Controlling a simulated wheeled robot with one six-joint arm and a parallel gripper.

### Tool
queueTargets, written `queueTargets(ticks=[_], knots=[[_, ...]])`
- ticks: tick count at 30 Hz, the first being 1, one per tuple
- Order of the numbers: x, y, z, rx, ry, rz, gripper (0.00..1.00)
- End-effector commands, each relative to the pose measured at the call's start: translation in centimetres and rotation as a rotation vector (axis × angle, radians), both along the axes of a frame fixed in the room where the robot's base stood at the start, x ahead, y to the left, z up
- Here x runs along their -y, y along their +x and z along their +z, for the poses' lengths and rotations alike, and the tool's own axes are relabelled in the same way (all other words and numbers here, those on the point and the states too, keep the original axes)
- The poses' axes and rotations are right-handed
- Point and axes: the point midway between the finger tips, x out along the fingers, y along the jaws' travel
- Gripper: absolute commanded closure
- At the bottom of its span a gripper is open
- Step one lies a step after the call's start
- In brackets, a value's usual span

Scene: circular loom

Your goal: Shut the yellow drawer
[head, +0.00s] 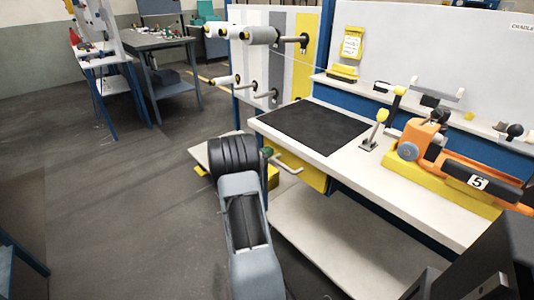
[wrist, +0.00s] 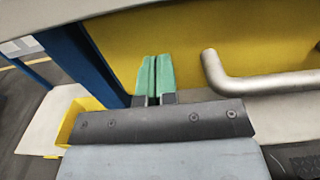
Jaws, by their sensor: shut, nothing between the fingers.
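The yellow drawer (head: 309,175) is under the front edge of the white worktop, partly hidden by my arm. Its grey bar handle (head: 285,161) sticks out from the front. In the wrist view, the yellow drawer front (wrist: 270,35) fills the upper part, with the bent handle (wrist: 235,84) to the right. My gripper (head: 267,152) is at the drawer's left end, left of the handle. Its green fingers (wrist: 154,72) are together, empty, and point at the yellow front. I cannot tell whether the fingertips touch it, or how far out the drawer stands.
The white worktop (head: 345,155) carries a black mat (head: 315,131) and an orange device (head: 435,150) on a yellow base. A blue post (wrist: 95,60) stands left of my fingers. A yellow bin (wrist: 72,122) sits low on the left. Grey floor at left is open.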

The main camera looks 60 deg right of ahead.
Motion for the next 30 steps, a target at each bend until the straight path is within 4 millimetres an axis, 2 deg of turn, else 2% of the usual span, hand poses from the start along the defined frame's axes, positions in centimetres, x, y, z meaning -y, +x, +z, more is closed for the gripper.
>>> queueTargets(ticks=[1, 4, 8, 21, 30], knots=[[0.5, -0.2, 0.5, 0.005, -0.009, -0.002, 1.00], [0.5, -0.2, 0.5, 0.005, -0.009, -0.003, 1.00], [-0.4, -0.1, 0.6, 0.005, -0.010, -0.004, 1.00], [-9.3, 1.9, 0.4, 0.001, -0.006, 0.003, 1.00], [-13.0, 2.8, 0.2, 0.001, -0.005, 0.000, 1.00]])
